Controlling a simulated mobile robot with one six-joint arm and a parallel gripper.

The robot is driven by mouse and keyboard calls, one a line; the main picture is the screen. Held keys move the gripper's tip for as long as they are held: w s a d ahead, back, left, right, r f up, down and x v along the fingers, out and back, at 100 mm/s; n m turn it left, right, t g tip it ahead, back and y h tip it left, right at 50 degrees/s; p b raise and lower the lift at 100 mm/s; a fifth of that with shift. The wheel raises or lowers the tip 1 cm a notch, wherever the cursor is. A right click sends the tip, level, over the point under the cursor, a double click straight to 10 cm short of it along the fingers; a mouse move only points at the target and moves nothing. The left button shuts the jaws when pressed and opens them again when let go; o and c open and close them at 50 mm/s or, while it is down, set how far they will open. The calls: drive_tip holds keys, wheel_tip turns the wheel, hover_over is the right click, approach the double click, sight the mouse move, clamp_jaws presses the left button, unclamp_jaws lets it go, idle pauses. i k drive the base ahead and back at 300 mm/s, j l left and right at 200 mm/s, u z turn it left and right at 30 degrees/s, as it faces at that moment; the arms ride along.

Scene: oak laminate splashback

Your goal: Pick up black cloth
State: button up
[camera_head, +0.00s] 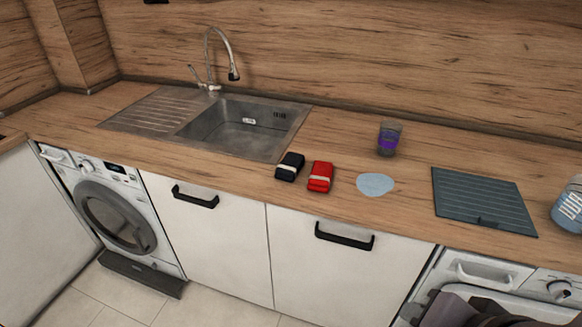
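A black cloth (290,167), folded into a small block with a pale band around it, lies on the wooden countertop (235,172) just in front of the sink's right front corner. A similar red folded cloth (320,177) with a pale band lies close beside it on the right.
A metal sink (150,113) with a tap (221,60) is behind the cloths. White cabinets stand below the counter.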

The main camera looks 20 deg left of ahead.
sight(289, 169)
drive_tip(key=i+j+u, duration=0.75)
drive_tip(key=i+u, duration=0.4)
drive_tip(key=i, duration=0.1)
